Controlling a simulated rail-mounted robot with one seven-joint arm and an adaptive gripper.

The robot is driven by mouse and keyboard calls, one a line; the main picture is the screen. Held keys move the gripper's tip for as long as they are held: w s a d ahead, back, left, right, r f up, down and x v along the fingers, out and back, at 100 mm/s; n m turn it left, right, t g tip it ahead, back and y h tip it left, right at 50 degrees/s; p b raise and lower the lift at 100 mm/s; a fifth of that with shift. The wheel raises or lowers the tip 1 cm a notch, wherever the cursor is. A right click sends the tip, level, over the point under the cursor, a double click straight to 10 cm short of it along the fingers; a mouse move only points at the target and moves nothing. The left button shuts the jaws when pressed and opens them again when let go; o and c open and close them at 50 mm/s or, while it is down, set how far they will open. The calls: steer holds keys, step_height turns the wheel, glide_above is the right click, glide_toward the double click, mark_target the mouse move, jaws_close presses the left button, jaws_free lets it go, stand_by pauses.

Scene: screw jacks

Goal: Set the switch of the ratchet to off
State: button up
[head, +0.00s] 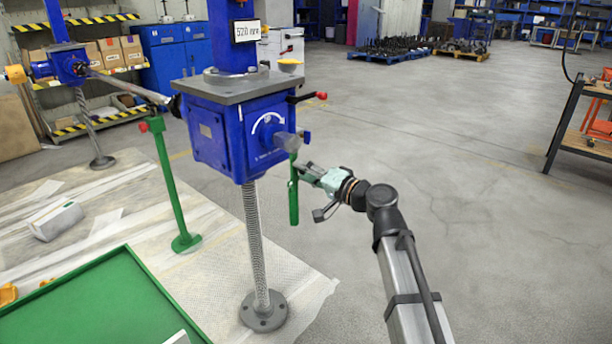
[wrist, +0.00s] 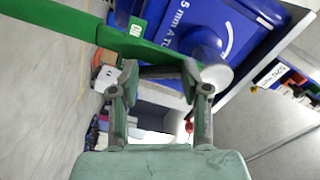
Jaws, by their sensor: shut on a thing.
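The green ratchet (head: 293,190) hangs down from the grey shaft (head: 284,141) on the front of the blue screw jack (head: 225,135). In the wrist view the ratchet (wrist: 75,18) runs across the top left, with a white "ON" label (wrist: 136,30) on it. My gripper (head: 303,172) is beside the ratchet on its right. In the wrist view my gripper (wrist: 160,72) is shut on a short dark bar (wrist: 160,72), apparently the ratchet's switch, next to the ratchet head. The fingers partly hide the switch's ends.
A red-knobbed lever (head: 318,96) sticks out right of the jack, above my gripper. A green stand (head: 172,190) and a green tray (head: 95,300) are at the left. A work cart (head: 585,110) stands far right. The floor between is clear.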

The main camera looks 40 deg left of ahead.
steer(key=shift+a, duration=0.1)
steer(key=o, duration=1.1)
steer(key=shift+s, duration=0.1)
steer(key=shift+o, duration=0.2)
steer(key=s+d, duration=0.1)
steer(key=d, duration=1.1)
